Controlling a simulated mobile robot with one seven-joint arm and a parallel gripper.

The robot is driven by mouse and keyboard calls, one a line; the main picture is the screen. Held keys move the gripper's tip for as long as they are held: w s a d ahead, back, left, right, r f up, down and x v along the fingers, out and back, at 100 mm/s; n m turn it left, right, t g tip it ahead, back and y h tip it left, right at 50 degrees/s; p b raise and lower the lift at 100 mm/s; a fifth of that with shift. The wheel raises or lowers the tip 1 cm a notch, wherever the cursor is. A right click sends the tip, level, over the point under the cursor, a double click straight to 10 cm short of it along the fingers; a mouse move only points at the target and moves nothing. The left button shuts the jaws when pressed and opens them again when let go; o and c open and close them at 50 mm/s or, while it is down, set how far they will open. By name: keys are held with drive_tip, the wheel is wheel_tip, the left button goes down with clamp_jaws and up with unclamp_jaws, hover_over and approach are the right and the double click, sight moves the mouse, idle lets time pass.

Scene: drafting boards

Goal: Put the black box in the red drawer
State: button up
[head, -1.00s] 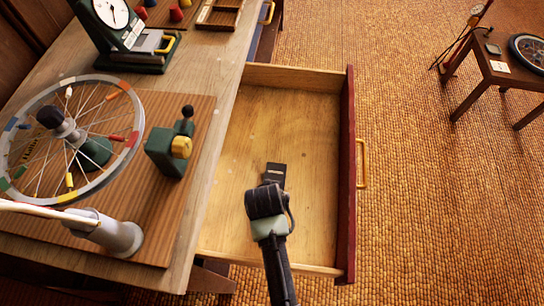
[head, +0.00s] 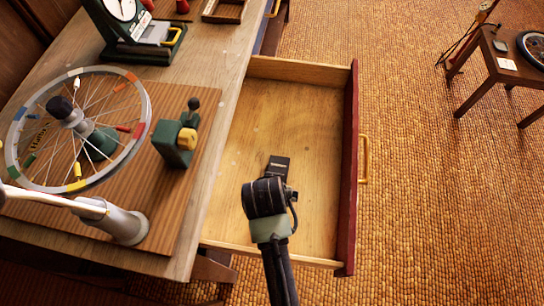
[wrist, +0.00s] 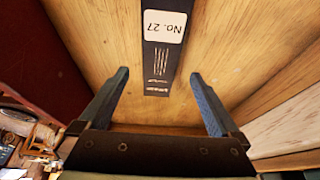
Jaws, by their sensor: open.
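The red drawer (head: 348,200) is pulled out from the desk, with a red front, a yellow handle and a bare wooden inside. The black box (head: 278,168) is inside the drawer, over its wooden floor, just beyond my gripper. In the wrist view the black box (wrist: 160,50) shows a white "No. 27" label and runs off the top edge. My gripper (wrist: 158,76) is open, its two fingers apart on either side of the box's near end, with gaps on both sides. In the head view my gripper (head: 266,200) is over the drawer, and its fingertips are hidden.
The desk (head: 215,130) runs along the drawer's left side. A small table (head: 500,65) stands far right. The floor between is clear.

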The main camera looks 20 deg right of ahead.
drive_tip(key=w+a+r+n+t, duration=0.15)
drive_tip(key=w+r+t, duration=0.3)
drive_tip(key=r, duration=0.85)
drive_tip(key=w+a+r+n+t, duration=0.15)
drive_tip(key=w+r+t, duration=0.3)
drive_tip(key=r, duration=0.85)
drive_tip(key=w+a+r+n+t, duration=0.1)
drive_tip(key=w+a+r+t, duration=0.4)
drive_tip(key=r, duration=0.8)
drive_tip(key=s+a+r+n+t+y, duration=0.1)
drive_tip(key=s+r+t, duration=0.2)
drive_tip(key=r, duration=0.7)
drive_tip(key=s+a+r+n+t, duration=0.1)
drive_tip(key=s+r+t, duration=0.2)
drive_tip(key=r, duration=0.7)
drive_tip(key=s+a+r+t+y, duration=0.1)
drive_tip(key=s+r+t, duration=0.2)
drive_tip(key=r, duration=0.7)
drive_tip(key=shift+s+a+n+t+y, duration=0.3)
drive_tip(key=shift+s+a+n, duration=0.1)
drive_tip(key=shift+s, duration=0.85)
drive_tip(key=shift+p, duration=0.4)
